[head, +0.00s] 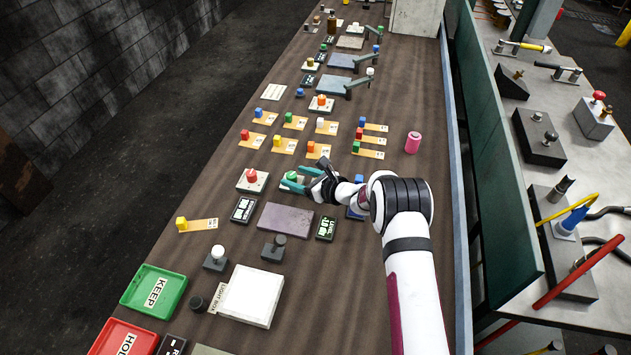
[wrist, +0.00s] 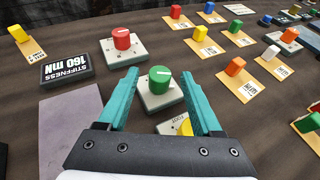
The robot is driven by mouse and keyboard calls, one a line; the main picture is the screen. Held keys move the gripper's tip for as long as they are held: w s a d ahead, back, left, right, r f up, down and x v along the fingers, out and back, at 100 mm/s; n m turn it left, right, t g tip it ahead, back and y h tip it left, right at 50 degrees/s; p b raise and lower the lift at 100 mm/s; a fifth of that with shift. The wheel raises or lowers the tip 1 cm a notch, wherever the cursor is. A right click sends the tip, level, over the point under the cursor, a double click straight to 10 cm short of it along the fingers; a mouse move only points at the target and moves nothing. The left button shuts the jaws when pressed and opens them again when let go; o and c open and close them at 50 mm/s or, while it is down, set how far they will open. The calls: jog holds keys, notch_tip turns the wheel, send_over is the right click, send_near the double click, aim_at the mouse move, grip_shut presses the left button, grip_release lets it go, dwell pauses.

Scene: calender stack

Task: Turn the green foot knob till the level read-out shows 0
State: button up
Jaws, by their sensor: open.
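The green foot knob (wrist: 160,80) stands upright on a pale square base in the wrist view, with a white mark on its top. It shows partly in the head view (head: 291,175). My gripper (wrist: 160,73) is open, with one teal finger on each side of the knob. Gaps show between the fingers and the knob, and I see no contact. In the head view my gripper (head: 294,180) is over the knob's base and hides part of it.
A red knob (wrist: 122,39) stands to the left of the green one. The stiffness read-out (wrist: 73,68) shows 160 mN. A purple-grey plate (head: 286,219) lies nearer. Several colored blocks on tan cards stand beyond. A pink cylinder (head: 413,142) stands to the right.

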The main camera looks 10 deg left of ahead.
jog(key=v, duration=1.3)
jog(key=a+m+t, duration=0.1)
jog(key=s+a+m, duration=0.1)
jog(key=a, duration=0.1)
jog(key=s+a+t+h, duration=0.1)
jog(key=a, duration=0.1)
jog(key=shift+s+r+m+t, duration=0.15)
jog(key=shift+r+m+t, duration=0.15)
jog(key=shift+r+m, duration=0.1)
jog(key=shift+s+d+f+m+t+h, duration=0.1)
jog(key=shift+s+f+m+t+h, duration=0.1)
jog(key=shift+s+m+t+h, duration=0.3)
jog(key=shift+s+d+f+m+t+h, duration=0.1)
jog(key=shift+s+f+m+t+h, duration=0.2)
jog(key=shift+s+m+h, duration=0.3)
jog(key=shift+f+h, duration=0.15)
jog(key=shift+h, duration=0.25)
jog(key=x, duration=1.5)
jog(key=shift+w, duration=0.2)
grip_shut()
